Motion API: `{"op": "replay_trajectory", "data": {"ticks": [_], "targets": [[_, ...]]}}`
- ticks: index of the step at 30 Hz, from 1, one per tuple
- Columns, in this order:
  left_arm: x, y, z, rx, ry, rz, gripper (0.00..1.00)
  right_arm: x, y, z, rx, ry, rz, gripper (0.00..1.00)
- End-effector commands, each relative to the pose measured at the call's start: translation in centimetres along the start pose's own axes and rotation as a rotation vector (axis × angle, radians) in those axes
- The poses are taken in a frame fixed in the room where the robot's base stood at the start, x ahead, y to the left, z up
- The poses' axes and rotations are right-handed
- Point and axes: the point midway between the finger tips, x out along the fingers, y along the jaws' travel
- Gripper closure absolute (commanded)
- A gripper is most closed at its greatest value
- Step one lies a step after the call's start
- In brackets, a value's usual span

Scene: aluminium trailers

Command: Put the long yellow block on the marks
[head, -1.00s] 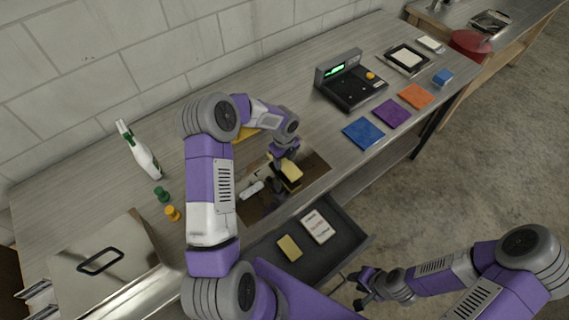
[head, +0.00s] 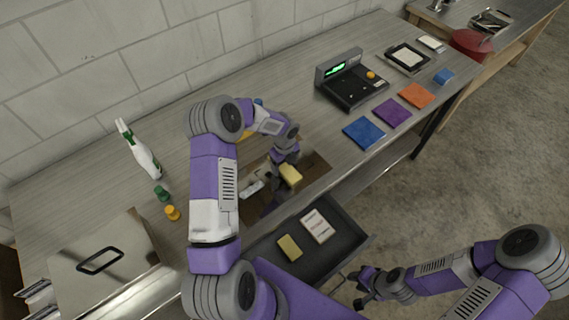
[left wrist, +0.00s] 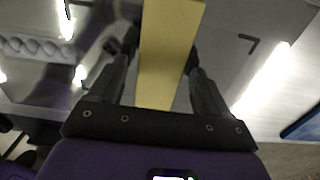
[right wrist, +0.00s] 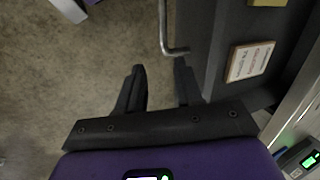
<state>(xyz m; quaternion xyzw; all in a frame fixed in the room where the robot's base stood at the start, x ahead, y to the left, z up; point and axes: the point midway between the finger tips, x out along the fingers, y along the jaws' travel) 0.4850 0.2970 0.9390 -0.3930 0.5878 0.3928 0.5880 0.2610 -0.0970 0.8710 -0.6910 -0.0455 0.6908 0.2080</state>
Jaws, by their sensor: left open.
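The long yellow block (head: 290,175) is at the shiny dark plate (head: 312,180) set in the bench top. In the left wrist view the yellow block (left wrist: 168,55) runs lengthwise between the fingers of my left gripper (left wrist: 162,60). The fingers are open, one on each side; I cannot tell whether either touches it. A black corner mark (left wrist: 249,43) shows on the plate to the right of the block; other marks are hidden or unclear. My right gripper (right wrist: 160,85) is open and empty by the drawer's handle (right wrist: 172,48).
The open drawer (head: 345,245) below the plate holds a smaller yellow block (head: 289,247) and a white labelled card (head: 317,226). A black scale (head: 350,85) and coloured squares lie right.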

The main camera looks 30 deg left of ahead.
Motion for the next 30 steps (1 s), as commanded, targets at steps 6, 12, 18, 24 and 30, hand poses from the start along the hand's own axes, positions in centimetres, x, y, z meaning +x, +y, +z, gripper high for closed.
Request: {"op": "replay_trajectory", "data": {"ticks": [6,12,18,24,30], "targets": [[-1.7,-0.1,0.1,-0.001,-0.002,-0.002,0.23,-0.3,-0.1,0.0,0.000,0.000,0.000,0.65],[-6.0,-0.1,0.1,0.000,-0.004,-0.004,0.23,-0.2,-0.1,0.0,0.000,0.000,0.000,0.65],[-9.9,0.0,0.0,0.000,-0.002,-0.002,0.23,-0.3,-0.1,0.0,0.000,0.000,0.000,0.65],[-12.1,0.0,0.0,-0.001,-0.001,-0.002,0.23,-0.3,-0.1,0.0,0.000,0.000,0.000,0.65],[-12.4,0.0,0.0,0.000,0.001,0.000,0.23,-0.3,-0.1,0.0,0.000,0.000,0.000,0.65]]}}
